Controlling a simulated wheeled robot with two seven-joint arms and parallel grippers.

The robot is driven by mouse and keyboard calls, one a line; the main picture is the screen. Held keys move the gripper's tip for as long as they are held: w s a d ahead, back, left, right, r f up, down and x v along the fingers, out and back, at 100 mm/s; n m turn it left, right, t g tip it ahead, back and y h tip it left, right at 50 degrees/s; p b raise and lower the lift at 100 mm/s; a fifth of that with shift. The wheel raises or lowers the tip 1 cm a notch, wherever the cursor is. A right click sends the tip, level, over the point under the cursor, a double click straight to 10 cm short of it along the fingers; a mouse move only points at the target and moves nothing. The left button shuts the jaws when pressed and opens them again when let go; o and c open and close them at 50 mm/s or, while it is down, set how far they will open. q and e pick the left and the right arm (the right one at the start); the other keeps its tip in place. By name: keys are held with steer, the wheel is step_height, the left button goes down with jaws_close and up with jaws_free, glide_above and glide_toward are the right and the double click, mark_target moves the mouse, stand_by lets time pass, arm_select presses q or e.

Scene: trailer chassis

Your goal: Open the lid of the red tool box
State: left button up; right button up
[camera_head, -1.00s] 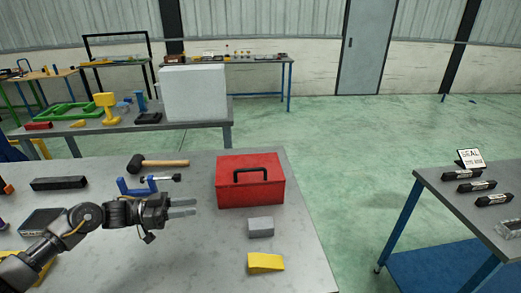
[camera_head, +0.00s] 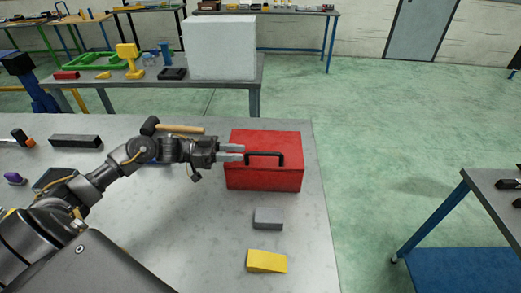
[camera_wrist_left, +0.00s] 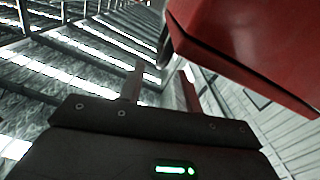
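The red tool box (camera_head: 264,172) stands on the grey table, its lid closed and its black handle (camera_head: 265,156) on top. My left gripper (camera_head: 243,152) is at the box's left side near the top, its two fingers apart with a gap between them. The fingertips reach the box's upper left edge in the head view; I cannot tell whether they touch it. In the left wrist view, the red box (camera_wrist_left: 245,50) fills the upper right, with a dark seam along it, beside the parted fingers (camera_wrist_left: 160,75). My right gripper is not in view.
On the same table (camera_head: 200,235) lie a hammer (camera_head: 182,129), a grey block (camera_head: 268,218), a yellow wedge (camera_head: 266,261) and a black bar (camera_head: 76,141). A second table with a white box (camera_head: 220,47) stands behind. Another table (camera_head: 490,195) is at the right.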

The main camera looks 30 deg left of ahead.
mark_target(255, 152)
arm_select(q)
steer(key=p+x, duration=0.1)
steer(key=x, duration=0.5)
steer(key=shift+r+p, duration=0.15)
steer(key=shift+p, duration=0.2)
steer(key=shift+x, duration=0.75)
steer(key=shift+c, duration=0.2)
jaws_close()
